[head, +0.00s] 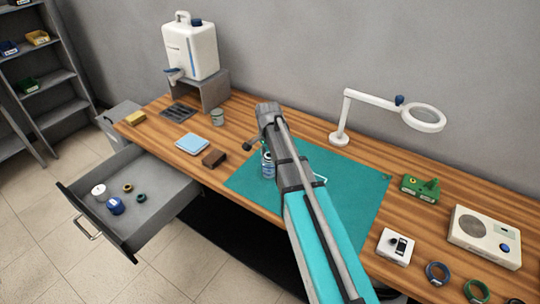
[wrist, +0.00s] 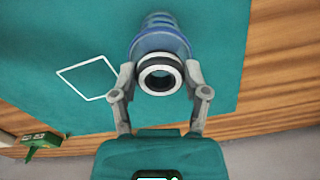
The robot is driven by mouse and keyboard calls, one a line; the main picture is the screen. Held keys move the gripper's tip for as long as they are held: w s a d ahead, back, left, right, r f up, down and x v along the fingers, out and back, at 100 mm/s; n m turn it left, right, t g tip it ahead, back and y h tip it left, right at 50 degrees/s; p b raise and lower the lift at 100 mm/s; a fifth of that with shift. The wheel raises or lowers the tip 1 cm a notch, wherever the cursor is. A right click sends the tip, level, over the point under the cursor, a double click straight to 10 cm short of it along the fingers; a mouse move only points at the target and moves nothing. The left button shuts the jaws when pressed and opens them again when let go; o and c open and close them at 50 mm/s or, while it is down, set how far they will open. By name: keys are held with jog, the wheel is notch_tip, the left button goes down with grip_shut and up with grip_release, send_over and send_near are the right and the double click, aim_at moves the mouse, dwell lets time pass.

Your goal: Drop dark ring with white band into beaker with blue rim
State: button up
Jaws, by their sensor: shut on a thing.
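In the wrist view my gripper (wrist: 160,76) is shut on a dark ring with a white band (wrist: 160,88). The ring's hole faces the camera. The beaker with the blue rim (wrist: 160,40) shows just beyond the ring, which overlaps it in the picture; I cannot tell the height between them. In the head view the beaker (head: 268,166) stands upright on the teal mat (head: 248,180), partly covered by my arm. My fingertips and the held ring cannot be made out there.
A white outlined square (wrist: 88,78) lies on the mat beside the beaker. A brown block (head: 214,158) and blue pad (head: 193,143) lie left of the mat. A magnifier lamp (head: 341,135) stands behind it. The open drawer (head: 160,205) juts out at left.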

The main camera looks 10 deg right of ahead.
jog(key=o, duration=1.2)
jog(key=shift+o, duration=0.2)
jog(key=s+d+n, duration=0.1)
jog(key=s+n, duration=1.1)
jog(key=s, duration=0.8)
